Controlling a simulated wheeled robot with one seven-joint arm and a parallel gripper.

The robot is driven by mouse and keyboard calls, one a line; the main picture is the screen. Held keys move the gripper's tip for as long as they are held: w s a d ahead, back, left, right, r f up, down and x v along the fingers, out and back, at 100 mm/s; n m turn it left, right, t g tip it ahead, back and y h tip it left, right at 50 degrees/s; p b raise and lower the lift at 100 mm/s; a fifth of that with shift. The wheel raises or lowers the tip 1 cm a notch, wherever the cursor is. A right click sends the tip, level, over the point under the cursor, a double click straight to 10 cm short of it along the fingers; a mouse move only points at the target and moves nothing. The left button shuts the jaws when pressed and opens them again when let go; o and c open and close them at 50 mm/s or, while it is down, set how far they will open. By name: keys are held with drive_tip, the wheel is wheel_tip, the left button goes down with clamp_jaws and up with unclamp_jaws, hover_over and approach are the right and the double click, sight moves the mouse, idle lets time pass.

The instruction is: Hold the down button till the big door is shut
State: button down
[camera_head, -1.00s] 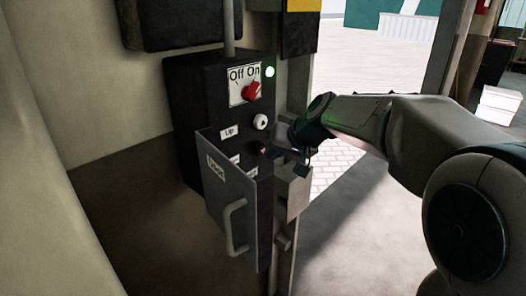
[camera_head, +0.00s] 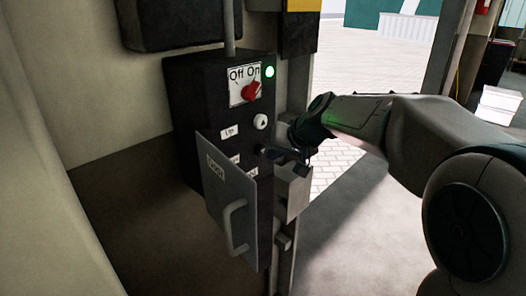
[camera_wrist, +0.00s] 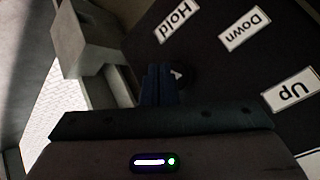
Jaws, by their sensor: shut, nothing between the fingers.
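The black control box (camera_head: 207,110) stands by the wall. It carries a red knob (camera_head: 251,91) turned towards On, a lit green lamp (camera_head: 269,72) and a white up button (camera_head: 261,121). My gripper (camera_head: 266,151) is shut and empty, its tips at the box front below the white button. In the wrist view the shut fingers (camera_wrist: 158,82) lie over a dark round button (camera_wrist: 181,75) beside the Down label (camera_wrist: 245,32). The fingers partly hide it; whether it is pressed in, I cannot tell. The big door itself is not visible; the bright opening (camera_head: 385,48) stands open.
White boxes (camera_head: 497,106) are at the far right. The floor right of the post is clear.

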drive_tip(key=shift+a, duration=0.1)
idle(0.4)
drive_tip(key=shift+w+a, duration=0.25)
